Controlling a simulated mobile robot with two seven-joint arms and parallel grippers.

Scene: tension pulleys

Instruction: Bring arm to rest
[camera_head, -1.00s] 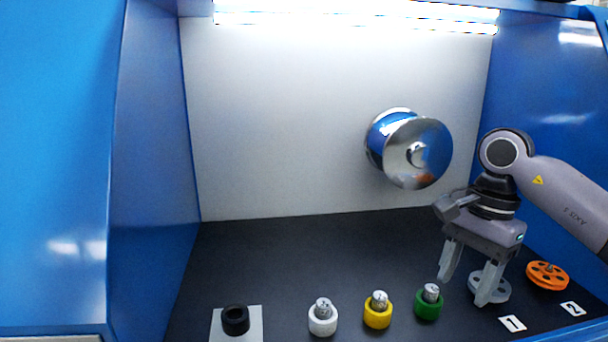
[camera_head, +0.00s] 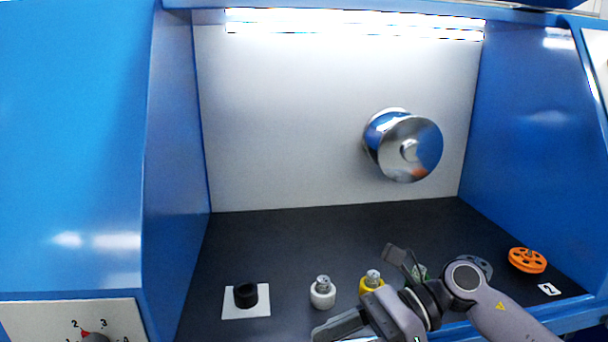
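My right arm comes in from the lower right, and its gripper (camera_head: 348,330) is low at the front of the blue cabinet. An orange pulley (camera_head: 527,260) lies on the dark floor at the right, near the label 2 (camera_head: 549,289). A shiny metal spool (camera_head: 410,148) is mounted on the back wall. My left gripper is not in view.
A black ring (camera_head: 246,295) sits on a white plate. Right of it stand a white holder (camera_head: 323,294), a yellow holder (camera_head: 371,284) and a green one mostly hidden by my gripper. A dial panel (camera_head: 75,322) is at lower left. The cabinet's rear floor is clear.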

